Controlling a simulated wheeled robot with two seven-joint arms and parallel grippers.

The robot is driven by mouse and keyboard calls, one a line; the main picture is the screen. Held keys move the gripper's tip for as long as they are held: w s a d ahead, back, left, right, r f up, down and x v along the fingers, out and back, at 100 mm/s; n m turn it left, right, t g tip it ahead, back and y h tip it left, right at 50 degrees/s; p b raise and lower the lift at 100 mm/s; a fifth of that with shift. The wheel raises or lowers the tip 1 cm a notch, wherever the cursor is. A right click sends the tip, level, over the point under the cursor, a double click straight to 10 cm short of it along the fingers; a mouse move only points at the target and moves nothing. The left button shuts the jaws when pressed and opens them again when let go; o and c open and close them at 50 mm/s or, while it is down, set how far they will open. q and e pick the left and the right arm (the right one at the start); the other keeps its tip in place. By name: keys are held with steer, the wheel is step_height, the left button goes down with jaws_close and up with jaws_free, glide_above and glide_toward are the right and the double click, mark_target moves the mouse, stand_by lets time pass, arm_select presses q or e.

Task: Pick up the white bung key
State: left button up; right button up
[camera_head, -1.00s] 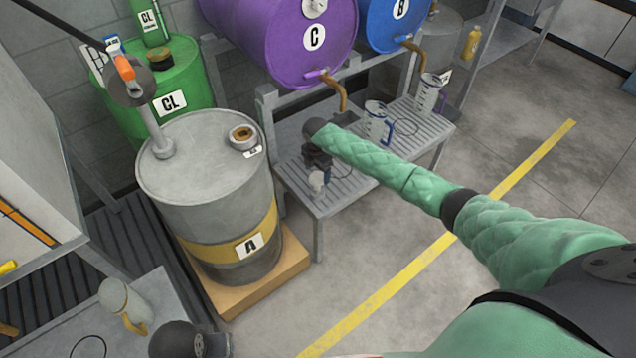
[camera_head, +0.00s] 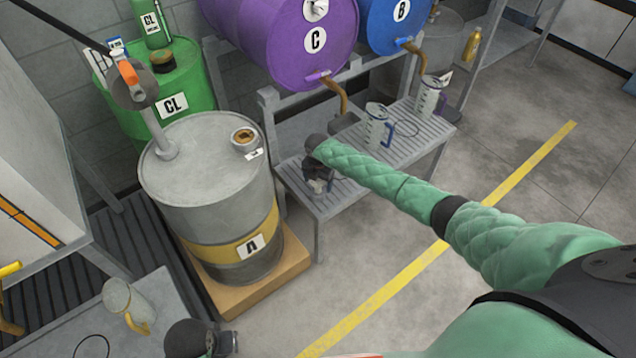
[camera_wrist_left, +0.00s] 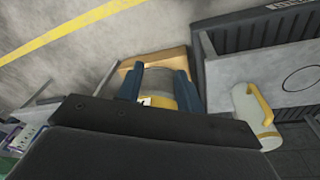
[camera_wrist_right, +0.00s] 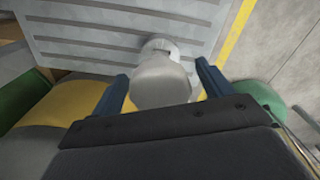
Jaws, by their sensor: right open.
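The white bung key (camera_head: 320,186) is at the near left end of the slatted bench and is partly hidden by my right gripper (camera_head: 317,176). In the right wrist view, the pale, rounded key (camera_wrist_right: 160,82) lies between the two separated fingers of the right gripper (camera_wrist_right: 161,80). The fingers are open, one on each side of it; contact cannot be told. My left gripper (camera_head: 225,343) is at the bottom of the head view, far from the key. Its blue fingers stand apart in the left wrist view (camera_wrist_left: 158,85).
The slatted bench (camera_head: 350,192) also holds two measuring jugs (camera_head: 376,130) (camera_head: 428,100) farther back. A grey drum marked A (camera_head: 190,200) stands left of the bench on a wooden pallet (camera_head: 262,298). Purple drum C (camera_head: 270,40) lies above. The floor right of the bench is clear.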

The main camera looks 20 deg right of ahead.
arm_select(q)
steer(key=shift+w+f, duration=0.15)
steer(key=shift+f, duration=1.1)
arm_select(e)
steer(key=shift+f, duration=1.3)
steer(key=c, duration=1.1)
steer(key=shift+r, duration=0.15)
